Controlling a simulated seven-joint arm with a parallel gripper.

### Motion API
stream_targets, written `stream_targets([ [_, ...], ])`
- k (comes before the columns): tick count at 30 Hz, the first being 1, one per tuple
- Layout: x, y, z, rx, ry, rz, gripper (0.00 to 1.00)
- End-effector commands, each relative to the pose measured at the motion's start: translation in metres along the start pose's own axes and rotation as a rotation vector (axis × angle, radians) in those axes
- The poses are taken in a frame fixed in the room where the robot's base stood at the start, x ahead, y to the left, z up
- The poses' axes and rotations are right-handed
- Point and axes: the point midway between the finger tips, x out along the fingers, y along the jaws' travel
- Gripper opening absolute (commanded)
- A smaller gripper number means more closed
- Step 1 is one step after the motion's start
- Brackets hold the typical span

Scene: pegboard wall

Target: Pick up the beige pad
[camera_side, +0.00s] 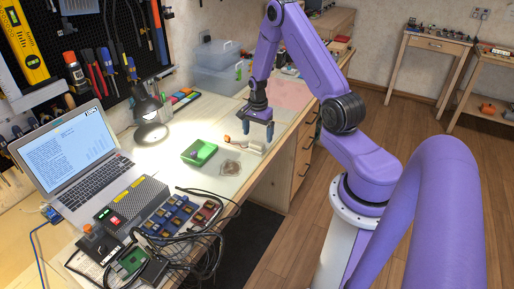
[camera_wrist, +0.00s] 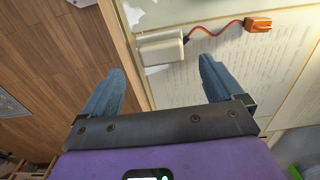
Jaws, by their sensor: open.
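A beige block (camera_wrist: 160,47), the only pad-like beige thing I make out, lies on the desk close to its edge. A red and dark wire runs from it to an orange connector (camera_wrist: 258,24). In the side view the beige block (camera_side: 252,146) lies just below and in front of my gripper (camera_side: 257,131). My gripper points down, open and empty, above the desk. In the wrist view the block shows beyond the gap between the two blue fingers (camera_wrist: 160,68), apart from both. Whether it is a soft pad, I cannot tell.
A green box (camera_side: 199,152) and a small clear bag (camera_side: 230,168) lie left of the block. A laptop (camera_side: 75,155), lamp (camera_side: 150,112) and cabled electronics (camera_side: 180,215) fill the near left. Printed sheets lie under the block. The desk edge (camera_wrist: 132,50) is close by.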

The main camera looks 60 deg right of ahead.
Motion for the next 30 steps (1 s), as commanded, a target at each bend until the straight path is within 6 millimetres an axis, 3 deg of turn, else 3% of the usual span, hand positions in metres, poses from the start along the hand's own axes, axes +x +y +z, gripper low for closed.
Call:
stream_targets([
  [9, 0.037, -0.002, 0.003, -0.001, -0.001, 0.002, 0.94],
  [18, 0.040, -0.002, 0.003, -0.001, 0.000, 0.000, 0.94],
  [20, 0.040, -0.002, 0.003, -0.001, 0.000, 0.000, 0.77],
  [24, 0.040, -0.002, 0.003, -0.001, 0.000, 0.000, 0.34],
  [30, 0.040, -0.002, 0.003, -0.001, 0.000, 0.000, 0.33],
])
